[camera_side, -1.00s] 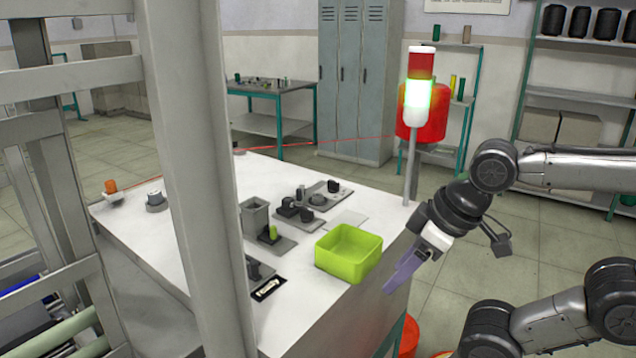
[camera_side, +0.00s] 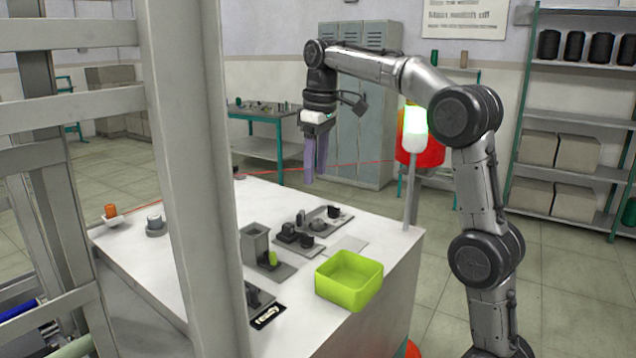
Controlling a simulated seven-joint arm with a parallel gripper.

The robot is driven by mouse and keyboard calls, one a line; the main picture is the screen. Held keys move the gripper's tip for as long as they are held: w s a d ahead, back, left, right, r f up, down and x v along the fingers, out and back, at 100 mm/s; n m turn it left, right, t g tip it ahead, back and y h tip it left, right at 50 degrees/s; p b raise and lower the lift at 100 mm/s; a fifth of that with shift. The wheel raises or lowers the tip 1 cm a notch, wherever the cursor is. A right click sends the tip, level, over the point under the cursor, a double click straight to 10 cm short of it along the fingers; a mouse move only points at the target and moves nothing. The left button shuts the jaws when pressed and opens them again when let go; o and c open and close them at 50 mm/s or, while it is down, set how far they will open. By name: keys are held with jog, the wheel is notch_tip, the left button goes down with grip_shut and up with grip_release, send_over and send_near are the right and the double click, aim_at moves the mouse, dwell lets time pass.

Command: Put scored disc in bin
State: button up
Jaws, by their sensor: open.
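The bin may be the lime green open box (camera_side: 349,280) at the front right of the white table (camera_side: 392,246); no other open box of that kind shows on the table. I cannot make out a scored disc; the small parts are too small to tell apart. My gripper (camera_side: 316,178) hangs above the back right of the table with its purple fingers pointing down. Its fingers are apart and nothing shows between them. It is well above the dark fixtures (camera_side: 322,218) and touches nothing.
A grey upright holder (camera_side: 254,242) and a small green piece (camera_side: 271,259) stand left of the bin. A signal lamp pole (camera_side: 409,190) rises at the table's right edge. A thick grey post (camera_side: 190,150) hides part of the table.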

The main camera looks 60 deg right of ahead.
jog(key=m+g, duration=0.1)
send_near(318, 221)
jog(key=shift+w+d+f, duration=0.1)
jog(key=shift+w+d, duration=0.05)
jog(key=shift+d, duration=0.15)
jog(key=shift+f, duration=3.65)
jog(key=c, duration=0.8)
jog(key=shift+r, duration=2.55)
jog(key=shift+c, duration=0.2)
jog(key=shift+s+a+f, duration=0.15)
jog(key=shift+s+f, duration=0.05)
jog(key=shift+f, duration=0.05)
jog(key=s+a+r+n, duration=0.3)
jog(key=s+a, duration=0.5)
jog(key=s+a+r+n, duration=0.3)
jog(key=s+a, duration=0.5)
jog(key=s, duration=0.1)
jog(key=shift+w+a+f, duration=0.1)
jog(key=shift+w+f, duration=0.05)
jog(key=shift+f, duration=1.1)
jog(key=shift+w+a+f, duration=0.1)
jog(key=shift+w+f, duration=0.05)
jog(key=shift+f, duration=1.1)
